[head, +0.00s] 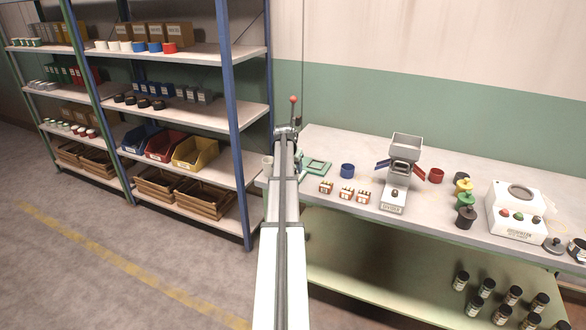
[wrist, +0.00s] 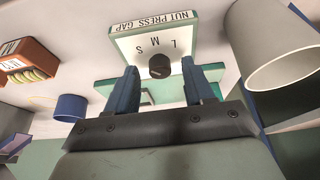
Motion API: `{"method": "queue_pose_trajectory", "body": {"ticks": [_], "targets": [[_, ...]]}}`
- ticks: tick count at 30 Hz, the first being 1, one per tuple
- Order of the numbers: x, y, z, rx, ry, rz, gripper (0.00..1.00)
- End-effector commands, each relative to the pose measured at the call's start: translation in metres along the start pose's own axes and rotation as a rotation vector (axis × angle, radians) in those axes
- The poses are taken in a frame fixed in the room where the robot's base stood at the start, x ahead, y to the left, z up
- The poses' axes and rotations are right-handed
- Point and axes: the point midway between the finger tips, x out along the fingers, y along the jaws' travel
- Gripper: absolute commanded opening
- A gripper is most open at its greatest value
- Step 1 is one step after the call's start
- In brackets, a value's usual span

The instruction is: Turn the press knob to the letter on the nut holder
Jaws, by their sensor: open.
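The knob's pointer direction is too small to tell. My gripper (wrist: 161,77) is open, its blue fingers either side of the knob; I cannot tell whether they touch it. An orange-brown nut holder (wrist: 26,55) with pale nuts is at the left; its label is not clearly readable. In the head view the press lever has a red ball (head: 293,99), and similar holders (head: 326,187) stand on the bench.
A white cup (wrist: 272,50) stands close right of the press panel. A blue cup (wrist: 69,107) is at lower left; it also shows in the head view (head: 347,171). A grey hopper (head: 405,147) and a white machine (head: 513,212) stand further right on the bench (head: 290,142).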

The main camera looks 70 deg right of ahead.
Motion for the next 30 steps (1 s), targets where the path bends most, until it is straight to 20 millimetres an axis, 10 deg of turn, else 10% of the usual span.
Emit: {"method": "queue_pose_trajectory", "body": {"ticks": [18,30], "targets": [[-0.105,0.000,0.001,0.000,0.001,-0.001,0.53],[-0.134,0.000,0.000,0.000,0.000,0.000,0.53]]}}
